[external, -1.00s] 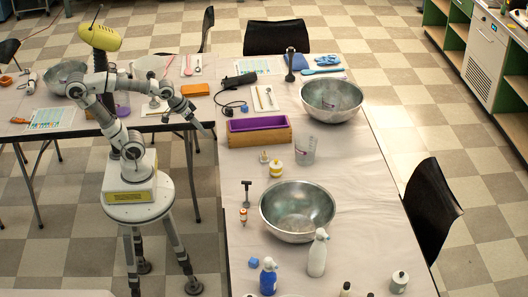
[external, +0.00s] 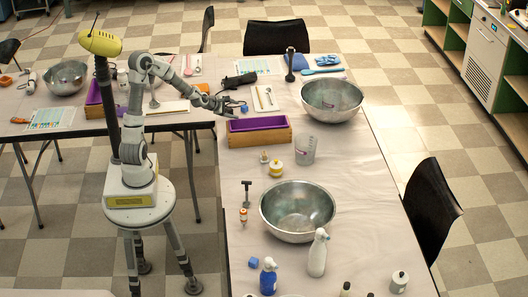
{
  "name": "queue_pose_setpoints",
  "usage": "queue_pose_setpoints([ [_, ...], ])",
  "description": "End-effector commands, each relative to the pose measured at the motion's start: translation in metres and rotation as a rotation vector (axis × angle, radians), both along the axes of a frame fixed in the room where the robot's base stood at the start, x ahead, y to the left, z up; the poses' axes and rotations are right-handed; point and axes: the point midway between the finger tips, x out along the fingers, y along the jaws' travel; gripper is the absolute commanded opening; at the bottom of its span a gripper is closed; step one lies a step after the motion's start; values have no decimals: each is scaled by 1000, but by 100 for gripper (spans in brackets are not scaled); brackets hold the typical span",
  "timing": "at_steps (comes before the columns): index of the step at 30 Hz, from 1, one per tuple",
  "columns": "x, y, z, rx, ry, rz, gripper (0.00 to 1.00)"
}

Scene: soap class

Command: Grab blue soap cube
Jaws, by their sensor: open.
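A small blue soap cube (external: 253,262) lies on the near left part of the long table, just behind and left of a blue bottle with a white top (external: 268,277). My gripper (external: 236,113) is far from it, at the far left of the long table, by the back left corner of a wooden box with a purple inside (external: 259,124). The gripper is open and holds nothing that I can see. Its fingertips are small in this view.
A metal bowl (external: 284,230), a white bottle (external: 317,254) and a yellow-and-white jar (external: 276,170) stand on the long table. A clear beaker (external: 305,150) stands beyond the bowl. A dark T-shaped tool (external: 246,193) and a small orange-and-white bottle (external: 243,216) are near the left edge.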

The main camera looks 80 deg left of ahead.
Motion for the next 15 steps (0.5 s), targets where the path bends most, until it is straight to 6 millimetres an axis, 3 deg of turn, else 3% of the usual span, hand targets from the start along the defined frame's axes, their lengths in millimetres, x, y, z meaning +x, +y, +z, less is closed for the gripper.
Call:
queue_pose_setpoints([
  [1, -7, 19, -7, -45, -50, 82, 72],
  [9, -28, 52, -46, -254, -269, 294, 72],
  [15, -44, 72, -60, -409, -470, 432, 72],
])
